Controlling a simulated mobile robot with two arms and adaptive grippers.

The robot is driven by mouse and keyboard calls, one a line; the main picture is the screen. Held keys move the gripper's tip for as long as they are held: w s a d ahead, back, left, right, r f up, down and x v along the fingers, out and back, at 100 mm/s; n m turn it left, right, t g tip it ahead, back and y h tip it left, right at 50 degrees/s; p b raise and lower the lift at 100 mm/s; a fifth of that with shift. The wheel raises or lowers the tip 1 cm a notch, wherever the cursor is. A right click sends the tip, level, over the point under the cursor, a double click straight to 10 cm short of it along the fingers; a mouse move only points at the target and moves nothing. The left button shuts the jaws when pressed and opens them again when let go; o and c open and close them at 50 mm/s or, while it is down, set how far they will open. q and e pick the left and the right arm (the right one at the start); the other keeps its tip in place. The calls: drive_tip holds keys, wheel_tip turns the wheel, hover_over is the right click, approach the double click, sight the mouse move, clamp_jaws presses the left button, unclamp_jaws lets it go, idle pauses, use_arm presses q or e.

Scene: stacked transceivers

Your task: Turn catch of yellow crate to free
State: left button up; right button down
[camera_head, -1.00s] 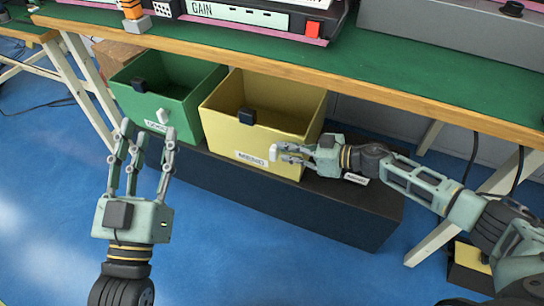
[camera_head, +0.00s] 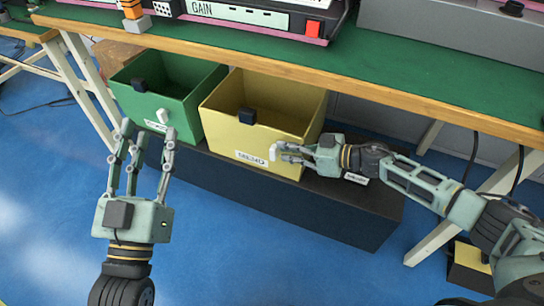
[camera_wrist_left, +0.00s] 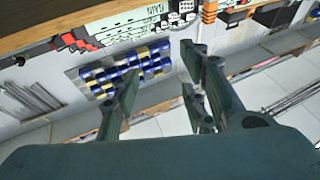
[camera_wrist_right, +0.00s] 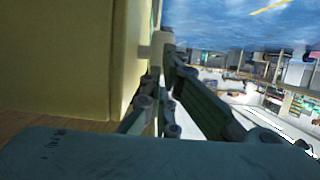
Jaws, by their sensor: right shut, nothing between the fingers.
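In the right wrist view the yellow crate wall (camera_wrist_right: 60,60) fills the left, and the pale catch (camera_wrist_right: 160,42) is at the fingertips. My left gripper (camera_head: 146,128) is open and empty before the green crate (camera_head: 180,110).
The green crate has a white catch (camera_head: 163,115) and black block (camera_head: 139,85). The black base (camera_head: 300,208) runs beneath both crates. The green bench top (camera_head: 420,75) overhangs them, with equipment on it. Blue floor (camera_head: 220,250) in front is clear.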

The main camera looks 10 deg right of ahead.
use_arm(q)
drive_tip(key=shift+w+f+g+y, duration=0.2)
drive_tip(key=shift+f+g+y, duration=0.15)
drive_tip(key=shift+f, duration=0.4)
use_arm(e)
drive_tip(key=shift+w+a+r, duration=0.1)
drive_tip(key=shift+w+a, duration=0.15)
drive_tip(key=shift+a, duration=0.05)
drive_tip(key=shift+r, duration=0.1)
drive_tip(key=shift+w+a+r+g+h, duration=0.2)
drive_tip(key=shift+a+r+g+h, duration=0.1)
drive_tip(key=shift+g+h, duration=0.15)
use_arm(q)
drive_tip(key=shift+r, duration=0.15)
use_arm(e)
drive_tip(key=shift+w+a+r+h, duration=0.15)
drive_tip(key=shift+a+h, duration=0.05)
drive_tip(key=shift+h, duration=0.25)
drive_tip(key=shift+a+g, duration=0.15)
drive_tip(key=shift+g, duration=0.1)
